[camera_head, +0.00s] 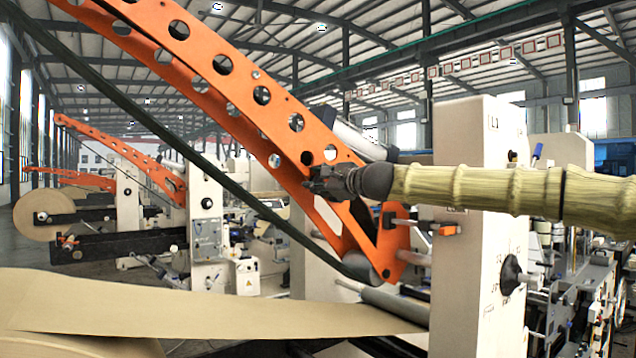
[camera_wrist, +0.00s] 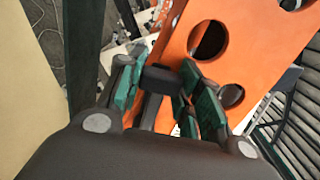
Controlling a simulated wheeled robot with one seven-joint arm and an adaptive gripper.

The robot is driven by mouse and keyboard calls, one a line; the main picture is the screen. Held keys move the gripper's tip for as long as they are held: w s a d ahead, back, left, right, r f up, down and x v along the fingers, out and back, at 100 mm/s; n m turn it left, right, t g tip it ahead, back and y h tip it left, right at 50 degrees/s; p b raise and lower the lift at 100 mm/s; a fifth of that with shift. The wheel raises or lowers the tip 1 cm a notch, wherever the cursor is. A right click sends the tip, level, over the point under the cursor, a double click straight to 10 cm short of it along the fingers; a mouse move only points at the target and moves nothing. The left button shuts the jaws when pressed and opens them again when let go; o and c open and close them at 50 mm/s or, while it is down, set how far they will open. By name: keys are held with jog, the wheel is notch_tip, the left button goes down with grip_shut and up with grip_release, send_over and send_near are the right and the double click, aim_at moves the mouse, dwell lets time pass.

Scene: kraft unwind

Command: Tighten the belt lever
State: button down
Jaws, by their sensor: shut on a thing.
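The orange perforated arm (camera_head: 235,85) slants across the head view, with a dark belt (camera_head: 150,122) running below it to a roller. My gripper (camera_head: 318,181) reaches in from the right to the arm's lower part. In the wrist view its green-padded fingers (camera_wrist: 160,92) stand on both sides of a short dark block (camera_wrist: 164,79), apparently the belt lever's handle, and are shut on it. The block lies beside the orange arm (camera_wrist: 215,62). The lever's pivot and the rest of it are hidden. In the head view my gripper hides the handle.
A cream machine column (camera_head: 465,270) with a black knob (camera_head: 513,274) stands right of the arm, under my own arm. A kraft paper web (camera_head: 200,305) spans the lower left. The roller (camera_head: 362,267) sits at the orange arm's foot. Similar machines stand behind.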

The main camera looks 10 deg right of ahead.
jog(key=shift+d+r, duration=0.1)
jog(key=c, duration=1)
grip_release()
jog(key=shift+o, duration=0.2)
jog(key=v, duration=1.2)
jog(key=shift+d, duration=0.1)
